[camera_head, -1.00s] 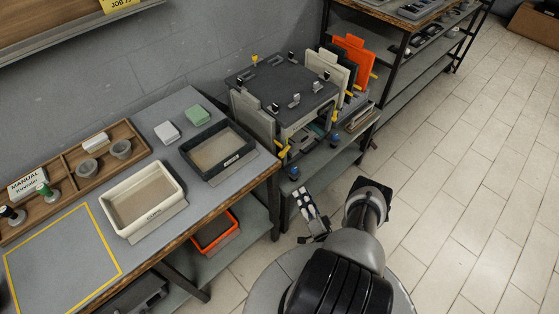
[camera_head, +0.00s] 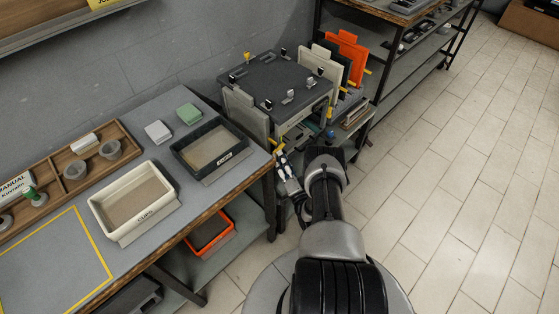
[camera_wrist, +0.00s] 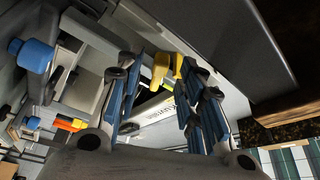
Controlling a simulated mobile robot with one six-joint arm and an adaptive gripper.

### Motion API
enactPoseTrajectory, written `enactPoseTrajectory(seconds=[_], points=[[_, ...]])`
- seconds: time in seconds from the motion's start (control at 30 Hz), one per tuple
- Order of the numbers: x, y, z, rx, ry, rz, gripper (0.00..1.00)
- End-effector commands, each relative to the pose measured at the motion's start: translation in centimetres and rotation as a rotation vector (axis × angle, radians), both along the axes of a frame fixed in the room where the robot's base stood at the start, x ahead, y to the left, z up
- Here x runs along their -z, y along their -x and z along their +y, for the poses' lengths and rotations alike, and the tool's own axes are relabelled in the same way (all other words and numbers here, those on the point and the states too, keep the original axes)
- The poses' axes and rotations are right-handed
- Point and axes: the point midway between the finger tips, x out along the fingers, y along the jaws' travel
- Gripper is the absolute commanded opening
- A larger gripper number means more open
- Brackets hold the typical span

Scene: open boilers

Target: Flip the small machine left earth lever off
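My gripper (camera_head: 284,168) is just below and in front of that lever. In the wrist view my gripper (camera_wrist: 163,88) is open, with blue-padded fingers to either side. The yellow lever (camera_wrist: 162,68) shows between and beyond the fingertips, and I cannot tell whether they touch it. The lever's base is partly hidden.
In the wrist view, a large dark panel (camera_wrist: 225,40) is close on the upper right and a blue knob (camera_wrist: 36,56) is on the left. A dark tray (camera_head: 196,166) and a cream tray (camera_head: 145,235) stand on the table. Open tiled floor (camera_head: 450,210) is to the right.

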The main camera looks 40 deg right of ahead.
Motion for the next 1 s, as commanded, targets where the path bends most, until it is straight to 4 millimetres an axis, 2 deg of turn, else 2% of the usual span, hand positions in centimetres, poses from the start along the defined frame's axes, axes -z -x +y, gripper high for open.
enactPoseTrajectory(seconds=[0.13,0.47,1.0], points=[[-0.18,-1.09,-0.26,-0.001,0.001,0.001,0.35],[-0.28,-1.29,-0.34,0.0,0.0,0.0,0.34],[-0.25,-1.27,-0.32,-0.001,0.0,0.0,0.0]])
